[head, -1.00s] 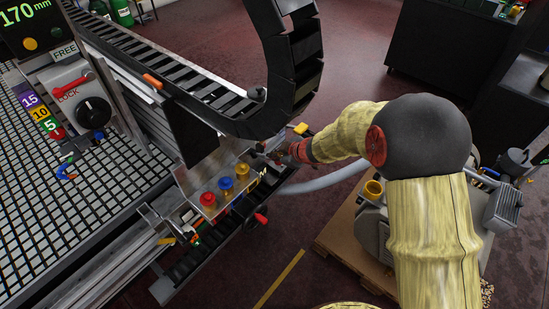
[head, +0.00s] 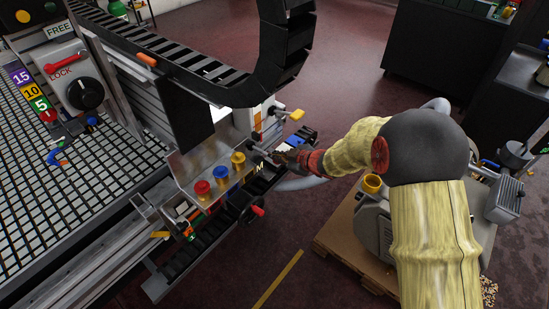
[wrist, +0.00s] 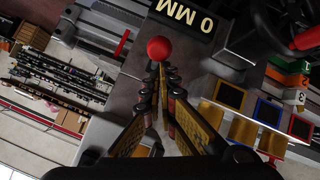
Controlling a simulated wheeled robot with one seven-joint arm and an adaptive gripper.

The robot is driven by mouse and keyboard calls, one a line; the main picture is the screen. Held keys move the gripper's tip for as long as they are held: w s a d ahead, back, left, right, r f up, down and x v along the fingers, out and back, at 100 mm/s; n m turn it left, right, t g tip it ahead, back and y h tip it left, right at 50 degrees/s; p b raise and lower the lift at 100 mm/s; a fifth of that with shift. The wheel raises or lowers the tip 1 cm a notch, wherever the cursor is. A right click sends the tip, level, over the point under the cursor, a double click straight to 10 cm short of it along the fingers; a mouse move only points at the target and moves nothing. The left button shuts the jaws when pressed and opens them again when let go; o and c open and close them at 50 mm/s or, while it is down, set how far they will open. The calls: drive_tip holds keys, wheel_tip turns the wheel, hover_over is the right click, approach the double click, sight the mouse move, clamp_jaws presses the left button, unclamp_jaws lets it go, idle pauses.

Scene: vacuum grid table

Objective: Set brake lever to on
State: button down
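A red ball knob (wrist: 160,48) shows in the wrist view just beyond my fingertips. My gripper (wrist: 160,74) has its fingers drawn close together, pointing at the knob. I cannot tell whether they touch it, and its stem is hidden. In the head view my gripper (head: 270,153) is at the right side of the metal bracket, by the yellow knob. No label reading brake is legible. A red lever (head: 66,58) sits between FREE and LOCK marks on a white panel at the upper left, far from my gripper.
Red (head: 202,187), blue (head: 221,172) and yellow (head: 237,157) knobs stand on the bracket. A yellow-tipped handle (head: 297,113) sticks out behind my gripper. A black cable chain (head: 190,75) arches over the table. Another red handle (head: 257,210) is below. A pump on a pallet (head: 350,235) stands at the right.

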wheel_tip(320, 180, down, 6)
drive_tip(key=shift+s+d, duration=0.35)
drive_tip(key=shift+d, duration=0.1)
idle(0.4)
